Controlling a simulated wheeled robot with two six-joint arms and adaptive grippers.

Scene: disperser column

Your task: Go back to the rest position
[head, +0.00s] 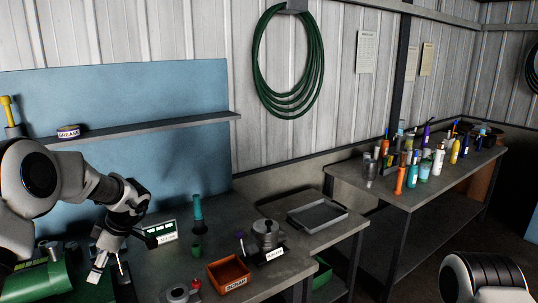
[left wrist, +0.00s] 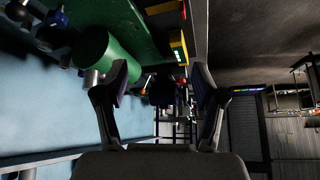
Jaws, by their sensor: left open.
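My left gripper (head: 108,268) hangs over the left part of the workbench, fingers pointing down. In the left wrist view its two fingers (left wrist: 160,88) stand wide apart with nothing held between them. A green machine (head: 42,279) is at the lower left, partly hidden by my left arm. Its green cylinder (left wrist: 92,60) shows beyond the left finger in the left wrist view; I cannot tell if they touch. At the lower right of the head view only a white and black part of my right arm shows; its gripper is out of view.
A grey tray (head: 318,216) lies further right. A shelf (head: 150,127) runs above; several bottles crowd the far bench (head: 440,190).

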